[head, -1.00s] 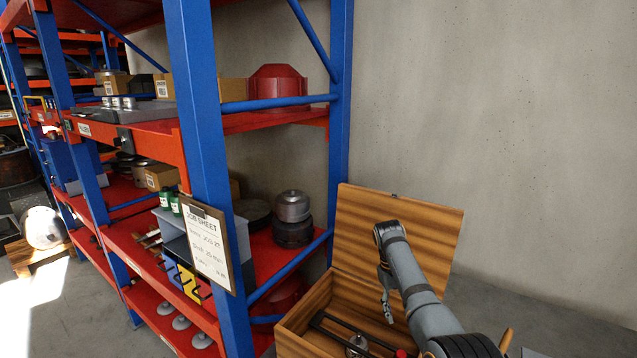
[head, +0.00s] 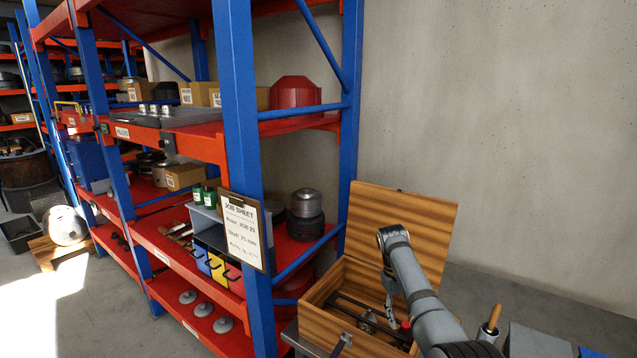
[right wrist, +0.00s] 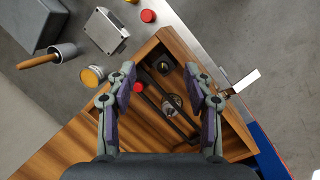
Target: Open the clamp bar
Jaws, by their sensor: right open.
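An open wooden box (head: 325,300) stands at the lower right in the head view, its lid raised. Two dark parallel bars (right wrist: 172,112) lie across its inside, with a round metal part (right wrist: 172,102) by them and a red knob (right wrist: 138,87) at one bar. I cannot tell for certain which bar is the clamp bar. My right gripper (head: 390,310) hangs over the box. In the right wrist view its fingers (right wrist: 160,78) are spread wide above the bars, with nothing between them. My left gripper is not in view.
Blue and red shelving (head: 240,130) with a job sheet (head: 243,232) stands left of the box. A wooden-handled tool (right wrist: 48,57), a yellow-rimmed tin (right wrist: 92,76), a metal plate (right wrist: 106,30) and a red cap (right wrist: 148,16) lie beyond the box. A concrete wall is behind.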

